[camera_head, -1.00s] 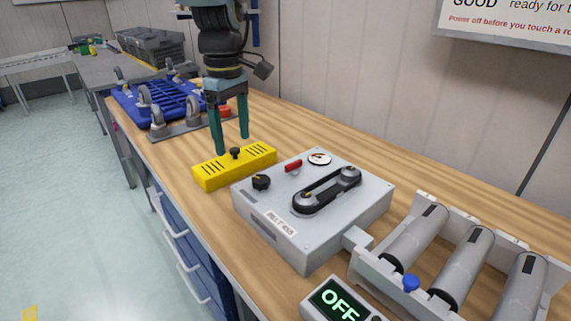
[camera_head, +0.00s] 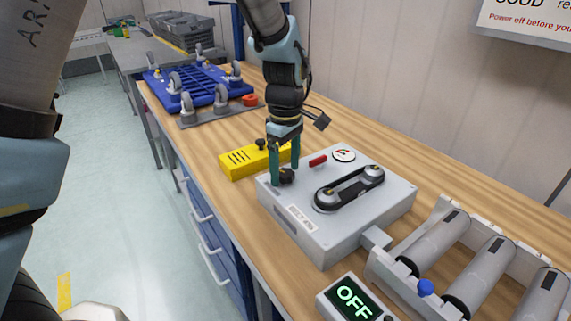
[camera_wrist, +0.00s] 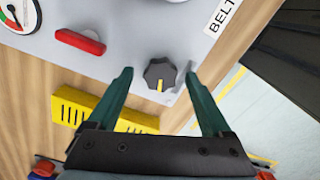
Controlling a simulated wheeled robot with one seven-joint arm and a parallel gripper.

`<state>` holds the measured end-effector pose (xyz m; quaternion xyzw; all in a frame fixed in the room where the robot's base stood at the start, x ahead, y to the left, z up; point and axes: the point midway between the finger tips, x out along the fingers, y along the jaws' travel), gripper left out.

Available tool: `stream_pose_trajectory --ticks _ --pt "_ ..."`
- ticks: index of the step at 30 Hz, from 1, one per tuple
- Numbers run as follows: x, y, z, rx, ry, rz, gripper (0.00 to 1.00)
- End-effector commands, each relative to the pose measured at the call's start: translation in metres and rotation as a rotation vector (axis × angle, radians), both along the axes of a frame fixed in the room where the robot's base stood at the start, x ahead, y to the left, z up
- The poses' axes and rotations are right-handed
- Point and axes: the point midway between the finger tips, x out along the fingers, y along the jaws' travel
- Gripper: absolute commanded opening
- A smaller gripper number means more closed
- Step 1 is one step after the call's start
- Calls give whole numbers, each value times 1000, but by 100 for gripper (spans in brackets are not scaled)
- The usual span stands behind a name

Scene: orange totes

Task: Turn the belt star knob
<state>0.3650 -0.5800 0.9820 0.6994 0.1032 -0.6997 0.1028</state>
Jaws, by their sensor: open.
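The belt star knob (camera_head: 286,176) is a black lobed knob on the grey belt box (camera_head: 300,242), at its near left corner. In the wrist view the knob (camera_wrist: 160,75) shows a yellow pointer line toward my gripper's palm. My gripper (camera_head: 284,176) has green fingers and is open. In the head view its fingers reach down at the knob, one on each side. Contact cannot be told.
A yellow slotted block (camera_head: 240,162) with a black knob stands just behind the box. A red handle (camera_head: 318,160), a dial gauge (camera_head: 344,155) and a belt loop (camera_head: 349,188) are on the box top. Rollers (camera_head: 435,243) and an OFF display (camera_head: 352,300) stand at the right front.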

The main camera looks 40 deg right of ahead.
Motion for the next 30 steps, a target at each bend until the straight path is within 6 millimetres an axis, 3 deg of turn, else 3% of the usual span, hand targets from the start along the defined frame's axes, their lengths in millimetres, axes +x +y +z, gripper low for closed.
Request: stream_pose_trajectory --ticks 9,30 --pt "0 0 -2 -1 0 0 81" --pt "0 0 -2 0 0 0 2"
